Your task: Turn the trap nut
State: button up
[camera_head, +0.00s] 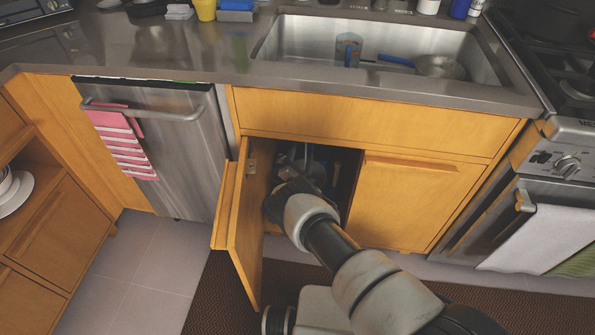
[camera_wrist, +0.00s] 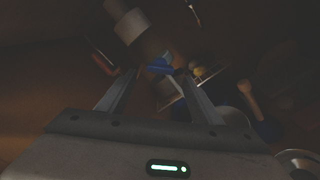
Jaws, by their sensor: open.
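My arm reaches into the open cabinet (camera_head: 338,160) under the sink in the head view, and my gripper is mostly hidden there by the arm. In the wrist view my gripper (camera_wrist: 158,74) is open, its two fingers apart. A pale cylindrical piece (camera_wrist: 131,26), which looks like part of the drain pipe, is beyond and above the left fingertip, apart from the fingers. In the head view a grey pipe (camera_head: 306,153) hangs at the cabinet opening. The picture is too dark to tell which part is the trap nut.
The left cabinet door (camera_head: 248,225) stands open beside my arm; the right door (camera_head: 412,200) is shut. Inside, a blue item (camera_wrist: 160,65) is near the fingertips and a pale-handled item (camera_wrist: 247,98) is to the right. The dishwasher (camera_head: 185,160) is at left.

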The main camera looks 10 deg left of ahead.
jog(key=s+p, duration=0.2)
jog(key=s, duration=1.1)
jog(key=shift+s+a+p, duration=0.15)
jog(key=shift+a+p, duration=0.05)
jog(key=shift+p, duration=0.15)
